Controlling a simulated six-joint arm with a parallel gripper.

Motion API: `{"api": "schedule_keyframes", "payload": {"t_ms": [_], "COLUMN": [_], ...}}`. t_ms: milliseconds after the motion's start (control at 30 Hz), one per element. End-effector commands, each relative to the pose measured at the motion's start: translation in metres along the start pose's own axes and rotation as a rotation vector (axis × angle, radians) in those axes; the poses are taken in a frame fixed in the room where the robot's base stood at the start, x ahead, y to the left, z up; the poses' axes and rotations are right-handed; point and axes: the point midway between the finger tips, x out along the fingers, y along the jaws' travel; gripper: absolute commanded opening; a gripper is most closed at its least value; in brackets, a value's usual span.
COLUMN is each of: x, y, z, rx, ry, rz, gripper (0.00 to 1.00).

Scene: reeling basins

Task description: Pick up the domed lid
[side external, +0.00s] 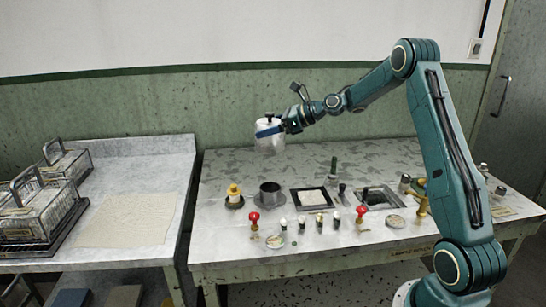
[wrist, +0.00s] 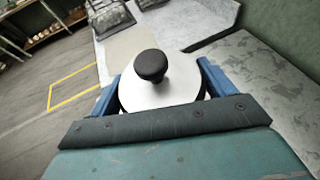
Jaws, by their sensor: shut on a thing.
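The domed lid (side external: 270,146) is a pale, rounded, can-like piece with a dark knob on top. My gripper (side external: 268,131) is shut on it, with a blue finger across its side. The lid is held upright, seemingly above the back left part of the right-hand table. In the wrist view, the lid (wrist: 165,95) shows as a white round top with a black knob, between the two blue fingers of my gripper (wrist: 160,84). Its lower part is hidden there.
The right-hand table (side external: 225,210) carries a dark round pot (side external: 270,193), a framed inset (side external: 312,197), red-topped valves and several small pieces. The left-hand table (side external: 160,160) holds wire racks (side external: 45,208) and a beige cloth (side external: 130,220). A gap separates the tables.

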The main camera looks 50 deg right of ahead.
Motion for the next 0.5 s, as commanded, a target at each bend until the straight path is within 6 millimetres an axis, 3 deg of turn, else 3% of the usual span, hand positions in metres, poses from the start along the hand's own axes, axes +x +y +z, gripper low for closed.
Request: {"api": "schedule_keyframes", "payload": {"t_ms": [500], "x": [-0.0035], "y": [0.0001], "z": [0.0083], "rx": [0.0], "ry": [0.0], "rz": [0.0], "gripper": [0.57]}}
